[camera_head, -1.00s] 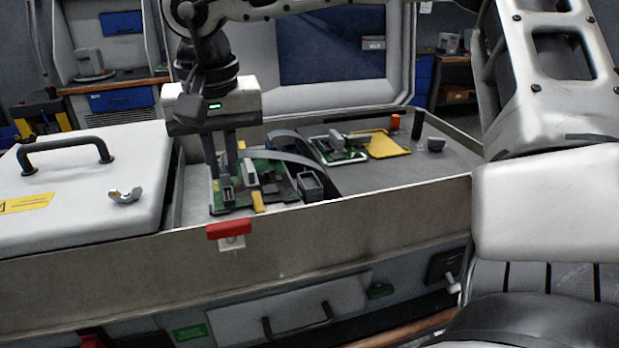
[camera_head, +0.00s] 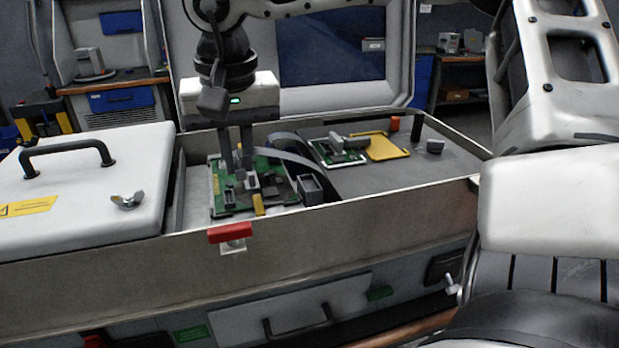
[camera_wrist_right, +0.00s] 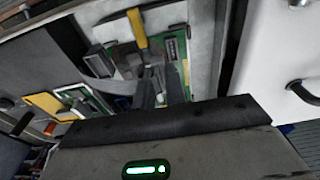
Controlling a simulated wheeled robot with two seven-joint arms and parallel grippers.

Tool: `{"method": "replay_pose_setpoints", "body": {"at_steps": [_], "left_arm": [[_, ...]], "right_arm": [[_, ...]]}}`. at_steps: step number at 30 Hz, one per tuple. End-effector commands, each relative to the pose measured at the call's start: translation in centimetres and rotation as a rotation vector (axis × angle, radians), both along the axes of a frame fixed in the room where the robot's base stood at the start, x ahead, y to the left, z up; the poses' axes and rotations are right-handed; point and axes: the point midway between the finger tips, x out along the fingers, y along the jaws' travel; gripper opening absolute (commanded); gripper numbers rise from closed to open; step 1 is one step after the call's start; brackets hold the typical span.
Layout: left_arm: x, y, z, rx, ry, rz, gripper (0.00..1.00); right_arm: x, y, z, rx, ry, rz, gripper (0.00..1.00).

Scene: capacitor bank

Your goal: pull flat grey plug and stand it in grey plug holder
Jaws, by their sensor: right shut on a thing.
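My right gripper (camera_head: 238,172) points down over the green circuit board (camera_head: 229,206) in the open metal bay. It is shut on a small grey piece, which I take to be the flat grey plug (camera_head: 252,181); its fingers partly hide it. In the right wrist view the gripper (camera_wrist_right: 160,88) has grey between its fingertips, but I cannot tell whether the plug is clear of the board. A hollow, open-topped grey box (camera_head: 312,188), seemingly the grey plug holder, stands at the board's right edge; it also shows in the wrist view (camera_wrist_right: 98,59). My left gripper is not seen.
A grey ribbon cable (camera_head: 289,146) arches behind the board. A yellow clip (camera_head: 258,204) and a red latch (camera_head: 231,233) are at the front. A second small board (camera_head: 342,158) and a yellow tray (camera_head: 386,147) lie to the right. The metal front wall (camera_head: 380,222) borders the bay.

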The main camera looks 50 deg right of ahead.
Motion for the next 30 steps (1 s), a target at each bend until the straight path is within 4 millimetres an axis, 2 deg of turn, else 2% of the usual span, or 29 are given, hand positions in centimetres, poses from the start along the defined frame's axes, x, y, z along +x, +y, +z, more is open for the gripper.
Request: {"method": "replay_pose_setpoints", "body": {"at_steps": [30], "left_arm": [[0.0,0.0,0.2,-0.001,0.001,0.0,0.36]], "right_arm": [[-2.7,-4.4,0.0,0.001,0.0,0.0,0.0]]}}
